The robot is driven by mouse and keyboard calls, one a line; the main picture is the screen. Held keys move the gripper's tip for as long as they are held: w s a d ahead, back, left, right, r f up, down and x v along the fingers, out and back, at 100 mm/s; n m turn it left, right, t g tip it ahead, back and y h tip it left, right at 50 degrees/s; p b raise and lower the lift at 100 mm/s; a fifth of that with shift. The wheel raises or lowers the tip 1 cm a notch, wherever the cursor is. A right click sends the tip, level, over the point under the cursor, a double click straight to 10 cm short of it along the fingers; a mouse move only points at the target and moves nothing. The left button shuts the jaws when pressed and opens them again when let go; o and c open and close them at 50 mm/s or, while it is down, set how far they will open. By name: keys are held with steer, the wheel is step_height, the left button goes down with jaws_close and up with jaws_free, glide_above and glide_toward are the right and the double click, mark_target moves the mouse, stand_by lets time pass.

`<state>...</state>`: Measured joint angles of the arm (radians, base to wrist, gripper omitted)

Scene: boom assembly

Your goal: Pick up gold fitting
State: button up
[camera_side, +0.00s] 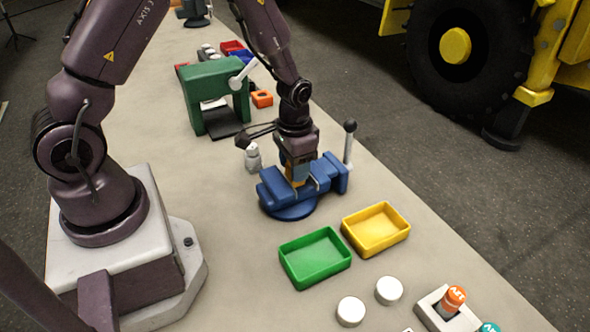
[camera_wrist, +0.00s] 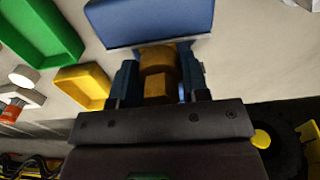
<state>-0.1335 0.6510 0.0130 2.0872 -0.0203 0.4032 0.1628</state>
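The gold fitting (camera_wrist: 158,78) sits at the blue vise (camera_wrist: 150,20), between blue parts on its left and right in the wrist view. In the side view a small gold part of the fitting (camera_side: 297,172) shows just under my gripper (camera_side: 298,160), at the middle of the blue vise (camera_side: 275,195). My gripper points down at the fitting, with its finger area (camera_wrist: 158,92) on either side of it. The fingertips are dark and partly hidden, so I cannot tell whether they touch the fitting.
A green tray (camera_side: 315,257) and a yellow tray (camera_side: 376,229) lie empty in front of the vise. The vise's handle (camera_side: 349,142) stands up at its right. A green press (camera_side: 214,97) stands behind. White discs (camera_side: 351,311) lie at the front.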

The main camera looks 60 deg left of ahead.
steer(key=shift+r, duration=0.1)
steer(key=shift+c, duration=0.6)
steer(key=shift+r, duration=2.55)
